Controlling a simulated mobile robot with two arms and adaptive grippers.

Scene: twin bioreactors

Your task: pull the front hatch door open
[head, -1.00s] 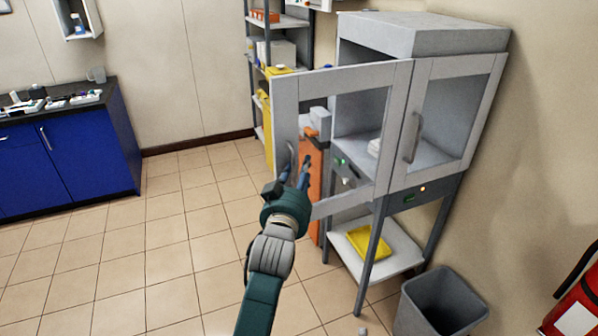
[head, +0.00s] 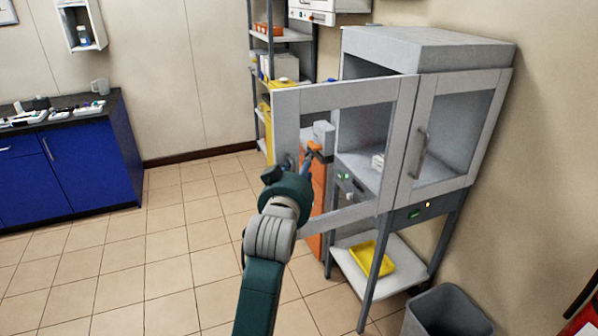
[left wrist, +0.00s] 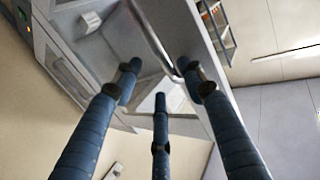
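The grey cabinet has two framed glass doors. The left door (head: 400,140) stands swung out from the cabinet toward the left, with the interior visible behind it. The right door (head: 475,130) is closed. My left gripper (head: 298,165) is at the free edge of the open door, by its handle. In the head view the fingers mostly hide that handle. In the left wrist view the metal handle (left wrist: 152,35) runs down between the fingertips of my left gripper (left wrist: 160,78). Its three fingers are straight and spread, not closed on the bar. My right gripper is not in view.
A shelf rack (head: 282,38) and an orange object (head: 316,195) stand behind the open door. A yellow tray (head: 372,258) lies on the cabinet's lower shelf. A grey bin (head: 447,312) is at the lower right. The tiled floor (head: 170,250) to the left is clear.

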